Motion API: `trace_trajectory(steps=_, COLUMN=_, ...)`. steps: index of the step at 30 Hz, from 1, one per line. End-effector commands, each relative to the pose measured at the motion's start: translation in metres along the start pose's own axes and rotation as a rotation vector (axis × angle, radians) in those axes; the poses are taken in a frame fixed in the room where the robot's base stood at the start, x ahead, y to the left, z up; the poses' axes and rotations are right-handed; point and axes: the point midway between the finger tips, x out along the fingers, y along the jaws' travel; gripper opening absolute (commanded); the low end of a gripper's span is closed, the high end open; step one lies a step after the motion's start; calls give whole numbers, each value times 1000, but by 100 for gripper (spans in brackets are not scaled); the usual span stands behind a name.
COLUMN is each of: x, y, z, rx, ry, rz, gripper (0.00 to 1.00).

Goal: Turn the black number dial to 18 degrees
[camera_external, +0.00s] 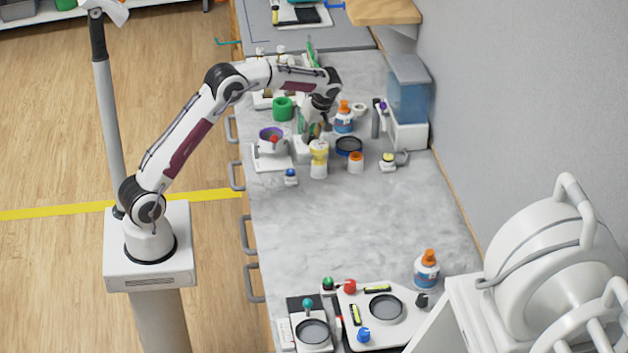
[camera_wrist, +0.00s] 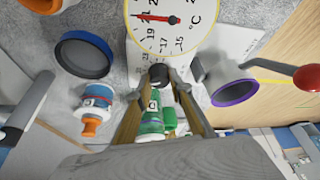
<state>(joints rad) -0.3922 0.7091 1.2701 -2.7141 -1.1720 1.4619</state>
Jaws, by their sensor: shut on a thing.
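A white round gauge face (camera_wrist: 165,25) with a yellow rim, numbers and a °C mark fills the top middle of the wrist view. Its red pointer lies roughly level, toward the left. Below the face is the small black dial (camera_wrist: 158,72). My gripper (camera_wrist: 157,80) is shut on the black dial, with a fingertip on each side of it. The number at which the dial stands cannot be read. In the external view my gripper (camera_external: 313,131) is low among the items on the far half of the counter, and the dial cannot be made out there.
An orange-capped bottle (camera_external: 344,118), a dark round dish (camera_external: 348,146) and a yellow-white container (camera_external: 319,160) crowd around my gripper. A purple-rimmed cup (camera_external: 271,140) stands left of it. The middle of the grey counter (camera_external: 340,230) is clear. A wall (camera_external: 470,100) bounds the right.

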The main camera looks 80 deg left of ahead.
Motion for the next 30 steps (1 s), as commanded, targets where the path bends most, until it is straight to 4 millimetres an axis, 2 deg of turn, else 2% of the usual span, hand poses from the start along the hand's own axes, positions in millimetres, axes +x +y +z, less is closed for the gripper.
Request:
trace_trajectory(steps=15, x=1, y=4, z=-1, rx=-395, ry=0, rz=-162, gripper=0)
trace_trajectory(steps=30, x=1, y=4, z=-2, rx=-682, ry=-1, rz=-282, gripper=0)
